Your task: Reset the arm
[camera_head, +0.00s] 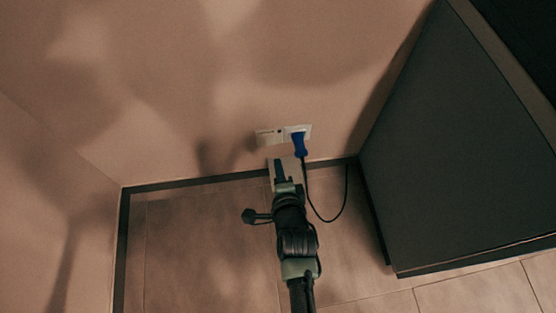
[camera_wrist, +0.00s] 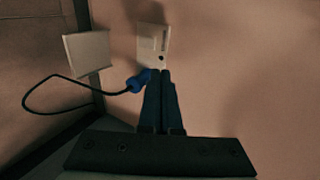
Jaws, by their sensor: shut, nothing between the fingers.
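My gripper (camera_head: 283,163) is at the end of my arm, low in front of the wall, just below a white socket plate (camera_head: 269,137). In the wrist view its two dark fingers (camera_wrist: 160,73) are together, with nothing between them. A blue plug (camera_head: 299,145) with a black cable is at the right part of the plate in the head view. In the wrist view the plug (camera_wrist: 139,81) is just left of the fingertips, and a white plate (camera_wrist: 151,40) is beyond them. I cannot tell whether plug and fingers touch, or whether the plug is fully seated.
The black cable (camera_head: 318,211) loops down to the right of my arm. A dark grey cabinet (camera_head: 455,165) stands at the right. Tiled floor (camera_head: 190,250) is clear on the left. The wrist view also shows a second pale panel (camera_wrist: 87,53) at left.

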